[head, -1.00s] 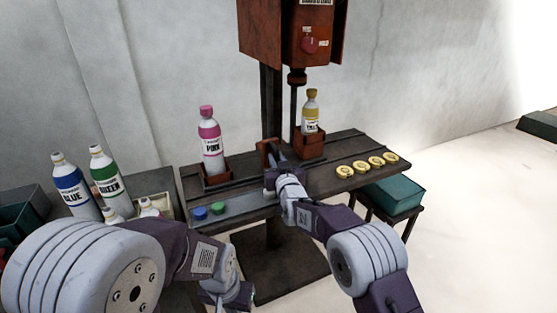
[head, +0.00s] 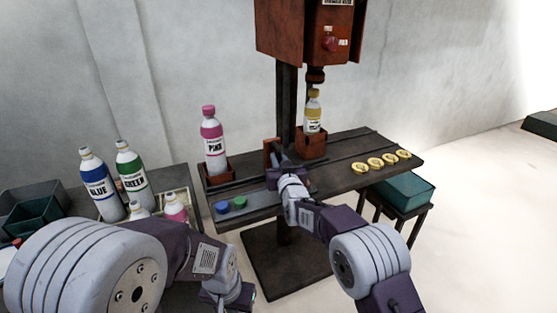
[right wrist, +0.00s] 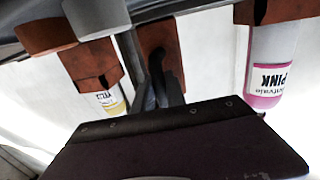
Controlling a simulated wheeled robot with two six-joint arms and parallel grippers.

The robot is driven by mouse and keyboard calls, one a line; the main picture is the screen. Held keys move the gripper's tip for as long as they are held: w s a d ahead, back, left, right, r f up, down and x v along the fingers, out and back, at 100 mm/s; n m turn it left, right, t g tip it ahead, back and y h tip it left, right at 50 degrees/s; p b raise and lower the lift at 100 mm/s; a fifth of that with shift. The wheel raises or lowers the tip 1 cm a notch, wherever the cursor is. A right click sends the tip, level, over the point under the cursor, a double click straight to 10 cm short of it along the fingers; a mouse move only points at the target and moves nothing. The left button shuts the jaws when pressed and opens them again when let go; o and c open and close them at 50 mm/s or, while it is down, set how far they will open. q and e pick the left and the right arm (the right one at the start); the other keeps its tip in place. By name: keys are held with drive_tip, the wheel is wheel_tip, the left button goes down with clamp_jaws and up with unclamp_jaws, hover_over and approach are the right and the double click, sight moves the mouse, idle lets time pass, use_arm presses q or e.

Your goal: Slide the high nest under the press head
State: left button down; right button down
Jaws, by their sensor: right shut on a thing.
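The rusty high nest (head: 312,144) holds a yellow-capped bottle (head: 312,113) upright on the press bench. The dark press head (head: 316,75) is right above the bottle's cap, in line with it as I see it. A lower nest (head: 217,175) at the left holds a pink bottle (head: 212,140). My right gripper (head: 277,160) is shut on the handle by a rusty upright plate (head: 268,153) between the nests. The right wrist view shows this plate (right wrist: 155,42) between the high nest (right wrist: 90,62) and the pink bottle's nest (right wrist: 275,10). My left gripper (head: 243,294) is low, its fingers unclear.
Several yellow caps (head: 375,163) lie on the bench's right part. Blue (head: 101,185) and green (head: 132,180) bottles stand at the left. A teal box (head: 405,188) is at the right.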

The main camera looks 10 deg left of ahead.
drive_tip(key=c, duration=1.7)
unclamp_jaws()
drive_tip(key=shift+s+a+f, duration=0.1)
drive_tip(key=shift+a, duration=0.1)
drive_tip(key=o, duration=0.3)
drive_tip(key=shift+o, duration=0.2)
drive_tip(key=shift+s+a, duration=0.1)
drive_tip(key=v, duration=0.9)
